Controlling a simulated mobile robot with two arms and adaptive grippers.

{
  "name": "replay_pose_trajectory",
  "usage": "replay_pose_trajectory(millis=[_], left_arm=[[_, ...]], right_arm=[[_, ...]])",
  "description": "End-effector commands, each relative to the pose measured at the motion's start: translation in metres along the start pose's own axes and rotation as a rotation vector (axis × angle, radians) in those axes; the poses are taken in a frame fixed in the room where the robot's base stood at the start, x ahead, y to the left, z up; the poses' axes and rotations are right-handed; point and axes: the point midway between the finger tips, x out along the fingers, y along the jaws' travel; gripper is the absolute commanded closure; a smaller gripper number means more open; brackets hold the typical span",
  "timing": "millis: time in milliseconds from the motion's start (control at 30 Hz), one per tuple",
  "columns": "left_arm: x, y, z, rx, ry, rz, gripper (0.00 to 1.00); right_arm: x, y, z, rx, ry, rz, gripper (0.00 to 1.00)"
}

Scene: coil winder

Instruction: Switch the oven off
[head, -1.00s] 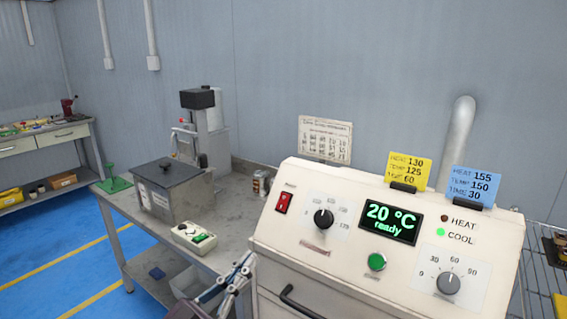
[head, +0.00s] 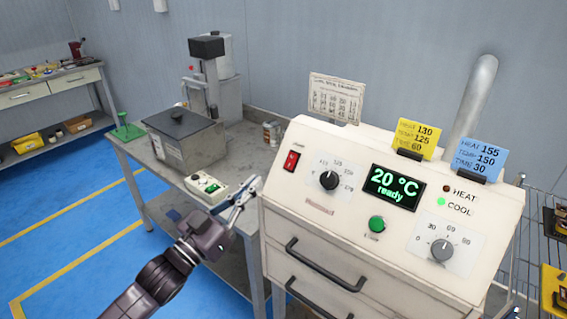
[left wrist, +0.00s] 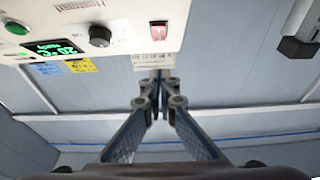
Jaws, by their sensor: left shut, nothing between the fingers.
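The oven (head: 330,230) is a cream cabinet with a sloped control panel at the right of the head view. Its red power switch (head: 291,161) sits at the panel's upper left. The display (head: 397,187) reads 20 °C and "ready". The green COOL lamp is lit and the HEAT lamp is dark. My left gripper (head: 254,186) is shut and empty, just left of the panel and a little below the switch, apart from it. In the left wrist view the red switch (left wrist: 158,31) shows beyond the shut fingertips (left wrist: 158,76). My right gripper is out of view.
A black temperature knob (head: 329,180), green button (head: 377,223) and grey timer knob (head: 441,250) are on the panel. Yellow and blue cards stand on its top edge. A grey bench (head: 262,125) with a lidded box and small control box stands behind left. A wire rack is at right.

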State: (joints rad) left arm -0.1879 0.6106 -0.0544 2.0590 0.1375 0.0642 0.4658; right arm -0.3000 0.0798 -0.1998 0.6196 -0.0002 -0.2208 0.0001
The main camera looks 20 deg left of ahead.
Motion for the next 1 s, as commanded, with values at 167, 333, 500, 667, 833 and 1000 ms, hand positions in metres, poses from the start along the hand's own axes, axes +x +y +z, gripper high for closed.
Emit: replay_pose_trajectory(millis=[167,333,500,667,833,1000], left_arm=[[0.028,-0.001,-0.001,0.001,0.004,0.000,1.00],[0.056,0.000,-0.001,0.001,0.005,0.000,1.00],[0.083,0.000,-0.001,0.001,0.003,0.000,1.00],[0.098,0.000,0.018,0.001,0.002,0.000,1.00],[0.109,0.000,0.027,0.000,0.001,0.000,1.00],[0.113,0.000,0.029,0.000,0.000,0.000,1.00]], right_arm=[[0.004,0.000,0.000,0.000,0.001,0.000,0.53],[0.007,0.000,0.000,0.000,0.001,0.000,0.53],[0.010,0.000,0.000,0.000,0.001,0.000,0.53],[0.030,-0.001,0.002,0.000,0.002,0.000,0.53],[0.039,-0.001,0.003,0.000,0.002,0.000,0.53],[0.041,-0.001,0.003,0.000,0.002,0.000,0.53]])
